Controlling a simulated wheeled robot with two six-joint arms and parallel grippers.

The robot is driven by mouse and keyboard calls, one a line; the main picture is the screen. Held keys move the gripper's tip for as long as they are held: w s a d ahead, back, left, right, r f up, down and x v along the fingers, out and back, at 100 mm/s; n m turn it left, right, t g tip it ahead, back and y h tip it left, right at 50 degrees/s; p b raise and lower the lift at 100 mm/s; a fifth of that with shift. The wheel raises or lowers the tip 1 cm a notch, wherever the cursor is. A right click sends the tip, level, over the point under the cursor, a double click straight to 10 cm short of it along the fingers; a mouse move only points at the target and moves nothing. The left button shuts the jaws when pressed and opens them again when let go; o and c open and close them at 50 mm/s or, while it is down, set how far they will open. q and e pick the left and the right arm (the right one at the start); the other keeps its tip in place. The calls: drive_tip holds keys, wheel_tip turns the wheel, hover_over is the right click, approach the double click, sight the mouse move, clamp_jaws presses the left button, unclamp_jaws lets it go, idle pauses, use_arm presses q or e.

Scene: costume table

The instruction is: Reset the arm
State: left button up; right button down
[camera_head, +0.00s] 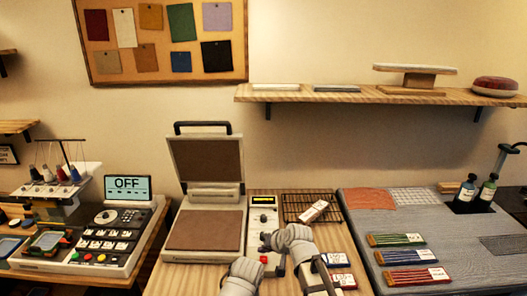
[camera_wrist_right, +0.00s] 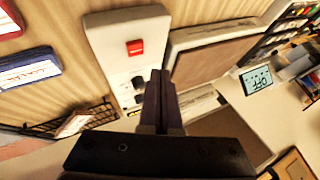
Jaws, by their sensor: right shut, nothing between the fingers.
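My right gripper (camera_head: 266,240) is low over the bench in front of me, beside the white control box (camera_head: 262,218). In the right wrist view its two dark fingers (camera_wrist_right: 161,78) lie together with nothing between them. They point across the edge of the control box (camera_wrist_right: 128,55), which shows a red switch and a dark knob. I cannot tell whether the fingertips touch anything. Grey arm links cover part of the bench in the head view. My left gripper is not in view.
The open heat press (camera_head: 205,215) stands left of the control box, with a wire rack (camera_head: 297,203) to the right. A sewing machine and control panel (camera_head: 105,240) are farther left. A cloth-covered table (camera_head: 440,225) with thread packs and bottles is at right.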

drive_tip(key=s+d+f+n+g+h, duration=0.2)
drive_tip(key=s+d+g+h, duration=0.1)
drive_tip(key=s, duration=0.8)
drive_tip(key=s+d+f+n+g+h, duration=0.2)
drive_tip(key=s+d+f+g+h, duration=0.1)
drive_tip(key=s, duration=0.9)
drive_tip(key=shift+n+g, duration=0.4)
